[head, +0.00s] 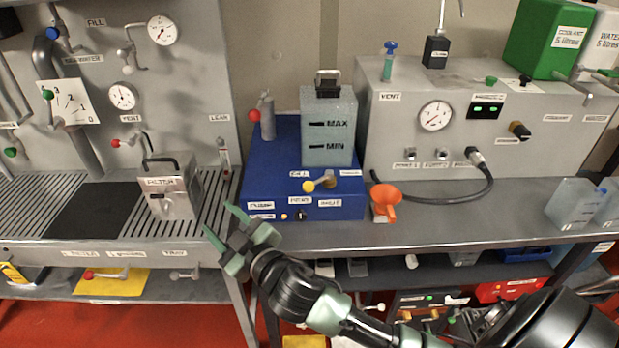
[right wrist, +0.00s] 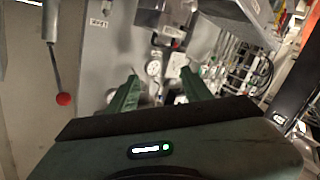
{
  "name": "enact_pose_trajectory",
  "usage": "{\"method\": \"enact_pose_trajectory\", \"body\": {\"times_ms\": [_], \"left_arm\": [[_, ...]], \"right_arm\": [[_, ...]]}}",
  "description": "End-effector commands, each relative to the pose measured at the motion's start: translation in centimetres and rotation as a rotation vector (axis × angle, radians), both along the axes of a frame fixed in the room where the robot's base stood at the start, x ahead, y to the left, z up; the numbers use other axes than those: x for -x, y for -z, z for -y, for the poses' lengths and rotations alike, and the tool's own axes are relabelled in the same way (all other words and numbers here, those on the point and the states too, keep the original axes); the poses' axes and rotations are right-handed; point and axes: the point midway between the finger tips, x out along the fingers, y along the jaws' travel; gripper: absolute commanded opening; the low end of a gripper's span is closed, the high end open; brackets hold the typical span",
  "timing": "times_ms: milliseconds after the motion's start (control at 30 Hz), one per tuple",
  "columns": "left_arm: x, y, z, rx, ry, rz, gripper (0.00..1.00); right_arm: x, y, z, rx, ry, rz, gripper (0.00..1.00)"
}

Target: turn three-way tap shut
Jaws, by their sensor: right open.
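The three-way tap (head: 327,181) is a small brass body on the front of the blue unit (head: 262,180). Its lever has a yellow knob (head: 308,186) that points left and slightly down. Small labels sit around it: one above left, one above right, and one below that appears to read SHUT (head: 330,203). My right gripper (head: 222,220) is open and empty, left of and below the tap, near the blue unit's front left corner and apart from the tap. Its two green fingers also show in the right wrist view (right wrist: 160,82). My left gripper is not in view.
An orange funnel (head: 387,200) and a black hose (head: 440,201) are to the right. A drain grating with a filter box (head: 168,190) is at left.

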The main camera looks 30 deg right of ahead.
Motion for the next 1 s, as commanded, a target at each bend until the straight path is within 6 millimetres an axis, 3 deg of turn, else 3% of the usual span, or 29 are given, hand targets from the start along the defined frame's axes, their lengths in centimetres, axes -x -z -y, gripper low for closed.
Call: {"method": "enact_pose_trajectory", "body": {"times_ms": [33, 100, 200, 333, 433, 467, 567, 667, 700, 800, 900, 1000], "left_arm": [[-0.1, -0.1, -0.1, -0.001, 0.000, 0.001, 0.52], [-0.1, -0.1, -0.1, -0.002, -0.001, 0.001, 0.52], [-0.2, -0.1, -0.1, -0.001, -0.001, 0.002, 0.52], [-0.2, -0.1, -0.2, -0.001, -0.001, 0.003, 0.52], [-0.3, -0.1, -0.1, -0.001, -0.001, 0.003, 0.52], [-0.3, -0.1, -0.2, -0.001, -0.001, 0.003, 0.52], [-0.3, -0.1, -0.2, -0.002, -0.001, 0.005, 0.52], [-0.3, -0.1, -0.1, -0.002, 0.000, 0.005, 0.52], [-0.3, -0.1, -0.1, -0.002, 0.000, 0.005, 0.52], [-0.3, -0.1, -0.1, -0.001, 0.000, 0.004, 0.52], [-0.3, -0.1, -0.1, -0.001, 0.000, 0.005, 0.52], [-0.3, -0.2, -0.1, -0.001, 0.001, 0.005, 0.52]], "right_arm": [[-1.6, -4.1, -2.2, 0.058, -0.099, 0.153, 0.50], [-2.4, -7.9, -5.5, 0.139, -0.253, 0.324, 0.50], [-2.4, -10.6, -9.7, 0.290, -0.493, 0.501, 0.50], [-2.0, -9.7, -12.3, 0.545, -0.814, 0.588, 0.50], [-2.5, -6.8, -10.7, 0.771, -1.036, 0.530, 0.50], [-2.8, -5.8, -9.5, 0.841, -1.095, 0.490, 0.50], [-4.3, -2.8, -3.3, 1.067, -1.246, 0.283, 0.50], [-5.4, -1.5, 5.7, 1.244, -1.313, -0.008, 0.50], [-5.6, -1.6, 9.4, 1.294, -1.319, -0.130, 0.50], [-5.1, -2.4, 17.4, 1.362, -1.298, -0.401, 0.50], [-4.2, -3.5, 22.4, 1.380, -1.266, -0.582, 0.50], [-3.5, -4.1, 24.9, 1.381, -1.247, -0.675, 0.50]]}}
